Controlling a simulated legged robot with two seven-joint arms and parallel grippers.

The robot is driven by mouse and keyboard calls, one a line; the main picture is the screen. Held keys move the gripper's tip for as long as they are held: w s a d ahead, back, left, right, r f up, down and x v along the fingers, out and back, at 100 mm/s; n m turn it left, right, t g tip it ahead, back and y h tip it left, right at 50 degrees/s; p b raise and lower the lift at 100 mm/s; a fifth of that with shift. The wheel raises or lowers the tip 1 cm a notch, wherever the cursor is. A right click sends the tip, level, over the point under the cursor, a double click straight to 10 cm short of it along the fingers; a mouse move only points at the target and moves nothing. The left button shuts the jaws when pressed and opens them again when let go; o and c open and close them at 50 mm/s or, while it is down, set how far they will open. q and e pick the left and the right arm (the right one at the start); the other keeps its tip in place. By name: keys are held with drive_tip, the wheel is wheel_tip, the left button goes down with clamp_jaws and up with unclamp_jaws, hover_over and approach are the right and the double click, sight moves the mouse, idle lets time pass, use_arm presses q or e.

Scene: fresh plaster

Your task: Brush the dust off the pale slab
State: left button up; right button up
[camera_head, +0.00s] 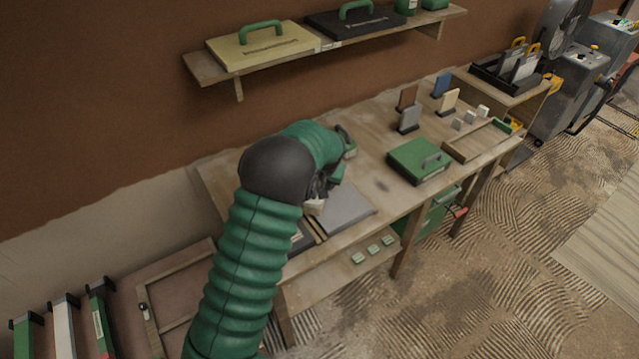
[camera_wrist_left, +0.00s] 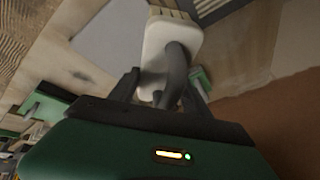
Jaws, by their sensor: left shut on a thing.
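The pale slab (camera_head: 346,208) lies flat near the front edge of the workbench, and its grey face shows at the upper left of the left wrist view (camera_wrist_left: 112,38). I cannot make out dust on it. My left gripper (camera_head: 323,190) is shut on the dark handle of a white brush (camera_wrist_left: 171,36), with pale bristles at its far end. In the head view the brush (camera_head: 313,208) is at the slab's left edge, partly hidden by my gripper. I cannot tell whether the bristles touch the slab. My right gripper is not in view.
A green case (camera_head: 418,160) stands on the workbench (camera_head: 372,150) right of the slab. Small sample blocks stand behind it, beside a wooden tray (camera_head: 476,143). A wall shelf (camera_head: 330,46) holds a yellow case (camera_head: 262,43) and a black case (camera_head: 354,20).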

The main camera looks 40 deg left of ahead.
use_arm(q)
drive_tip(key=shift+a+r+p, duration=0.25)
drive_tip(key=shift+r+p, duration=0.15)
drive_tip(key=shift+r, duration=0.35)
drive_tip(key=shift+a, duration=0.2)
drive_tip(key=shift+w, duration=0.1)
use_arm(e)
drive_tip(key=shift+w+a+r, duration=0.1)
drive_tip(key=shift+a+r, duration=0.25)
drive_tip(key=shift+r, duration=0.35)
use_arm(q)
drive_tip(key=shift+d+r, duration=0.1)
drive_tip(key=shift+d, duration=0.2)
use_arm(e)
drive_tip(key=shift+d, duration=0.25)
